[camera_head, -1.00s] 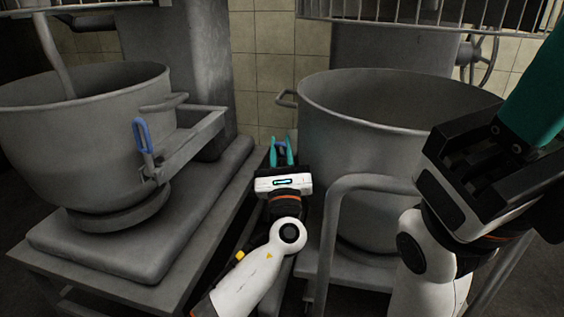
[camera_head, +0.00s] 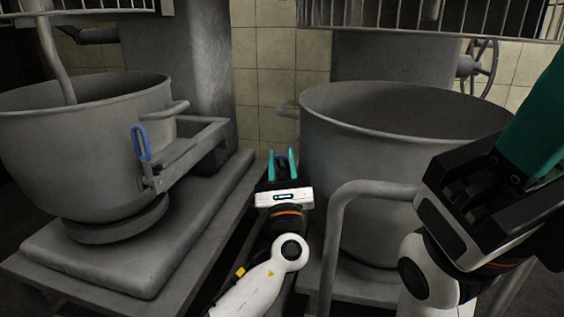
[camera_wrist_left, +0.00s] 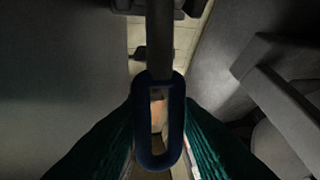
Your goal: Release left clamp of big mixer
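The big mixer's grey bowl (camera_head: 375,150) stands right of centre in the head view. A clamp with a dark blue loop handle (camera_wrist_left: 142,125) is at its left side, and a little blue also shows in the head view (camera_head: 282,160). My left gripper (camera_head: 283,167) points away from me, its teal fingers apart on either side of the handle. In the left wrist view the loop lies between the fingers, very close to both; contact is unclear. My right gripper (camera_head: 535,125) is at the right edge, partly cut off, in front of the big bowl.
A smaller mixer bowl (camera_head: 75,150) with a blue clamp handle (camera_head: 141,142) stands at the left on a grey base (camera_head: 100,255). A bent grey tube (camera_head: 345,215) rises in front of the big bowl. A narrow gap between the machines holds my left arm.

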